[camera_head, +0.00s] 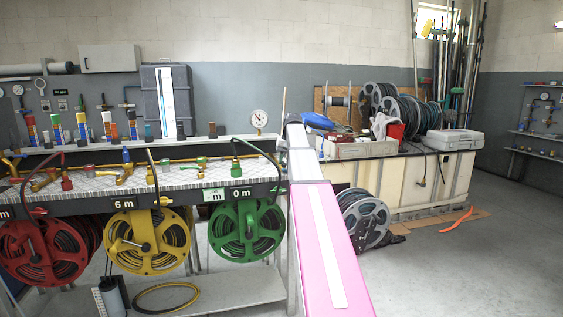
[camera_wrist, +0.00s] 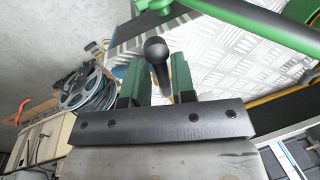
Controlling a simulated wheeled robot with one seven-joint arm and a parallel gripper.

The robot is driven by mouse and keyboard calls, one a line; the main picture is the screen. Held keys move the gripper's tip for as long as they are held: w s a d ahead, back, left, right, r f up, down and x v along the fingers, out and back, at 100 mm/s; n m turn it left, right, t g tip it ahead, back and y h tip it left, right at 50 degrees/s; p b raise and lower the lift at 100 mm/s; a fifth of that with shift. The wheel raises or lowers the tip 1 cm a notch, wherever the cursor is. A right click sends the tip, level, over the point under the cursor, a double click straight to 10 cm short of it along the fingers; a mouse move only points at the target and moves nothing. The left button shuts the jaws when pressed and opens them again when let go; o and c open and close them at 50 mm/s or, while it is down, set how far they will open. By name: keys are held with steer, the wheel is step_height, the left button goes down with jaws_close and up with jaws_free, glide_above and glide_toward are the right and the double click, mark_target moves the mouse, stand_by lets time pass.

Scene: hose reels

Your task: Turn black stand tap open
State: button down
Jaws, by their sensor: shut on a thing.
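In the wrist view, a black ball-ended handle (camera_wrist: 155,49), which looks like the lever of the black stand tap, stands between the two green pads of my gripper (camera_wrist: 156,75). My gripper is shut on this handle, with a pad on either side. The tap's body and the lever's far end are hidden or cannot be made out, so I cannot tell how far it is turned. In the head view, my pink and white arm reaches to the right end of the bench, and my gripper and the handle cannot be made out there.
A green pipe (camera_wrist: 255,32) crosses close to my gripper in the wrist view. The checker-plate bench (camera_head: 110,183) carries brass fittings. Red (camera_head: 42,250), yellow (camera_head: 150,241) and green (camera_head: 246,230) reels hang below. A grey reel (camera_head: 363,217) stands to the right; open floor lies beyond.

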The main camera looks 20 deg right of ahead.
steer(key=shift+d+n, duration=0.45)
steer(key=shift+n, duration=0.55)
steer(key=shift+d, duration=0.1)
steer(key=c, duration=1.1)
jaws_free()
